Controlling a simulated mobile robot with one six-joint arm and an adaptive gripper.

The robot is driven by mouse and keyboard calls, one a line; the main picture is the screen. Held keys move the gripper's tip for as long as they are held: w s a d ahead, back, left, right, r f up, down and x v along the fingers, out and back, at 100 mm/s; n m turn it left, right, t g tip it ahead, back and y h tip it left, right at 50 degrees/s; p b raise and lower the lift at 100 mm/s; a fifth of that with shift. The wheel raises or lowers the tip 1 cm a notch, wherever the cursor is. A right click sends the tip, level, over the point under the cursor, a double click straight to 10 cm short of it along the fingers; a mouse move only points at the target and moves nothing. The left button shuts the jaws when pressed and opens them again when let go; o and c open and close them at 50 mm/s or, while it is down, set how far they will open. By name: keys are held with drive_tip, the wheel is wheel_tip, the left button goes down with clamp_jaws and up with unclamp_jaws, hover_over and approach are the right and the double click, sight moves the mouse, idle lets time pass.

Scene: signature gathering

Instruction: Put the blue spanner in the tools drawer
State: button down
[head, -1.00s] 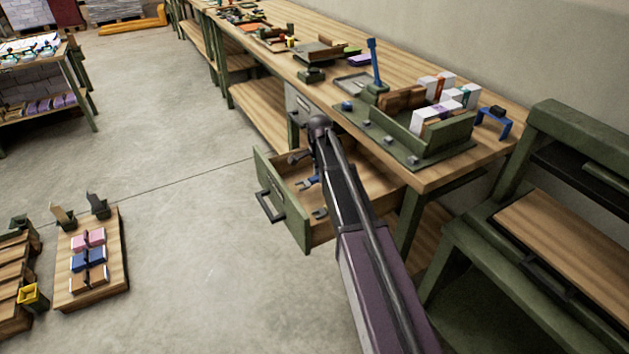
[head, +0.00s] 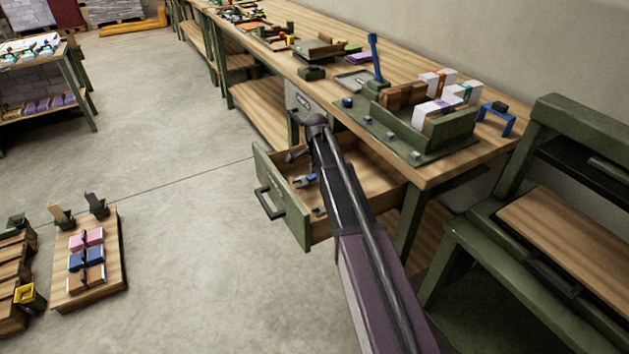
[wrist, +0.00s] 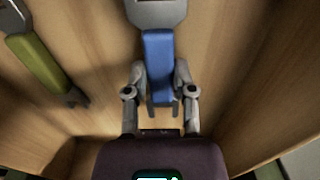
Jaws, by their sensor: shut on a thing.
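The blue spanner (wrist: 158,60) has a blue handle and a grey head. My gripper (wrist: 160,78) is shut on its handle in the wrist view, with one finger on each side. The tools drawer (head: 283,203) stands pulled open under the bench, with a green front and a wooden inside. My gripper and the spanner are inside its outline. I cannot tell whether the spanner touches the drawer floor. In the head view my own arm hides much of the drawer, and a blue and grey spanner part shows beside it.
A spanner with a green handle (wrist: 42,60) lies in the drawer, left of the blue one in the wrist view. The workbench (head: 450,172) above carries a green tray (head: 447,131) with boxes.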

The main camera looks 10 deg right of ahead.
drive_tip(key=shift+f+b, duration=0.35)
drive_tip(key=shift+f, duration=0.35)
drive_tip(key=shift+f, duration=0.1)
drive_tip(key=shift+c, duration=2.2)
unclamp_jaws()
drive_tip(key=shift+r, duration=0.2)
wheel_tip(320, 180, up, 12)
drive_tip(key=p, duration=1.2)
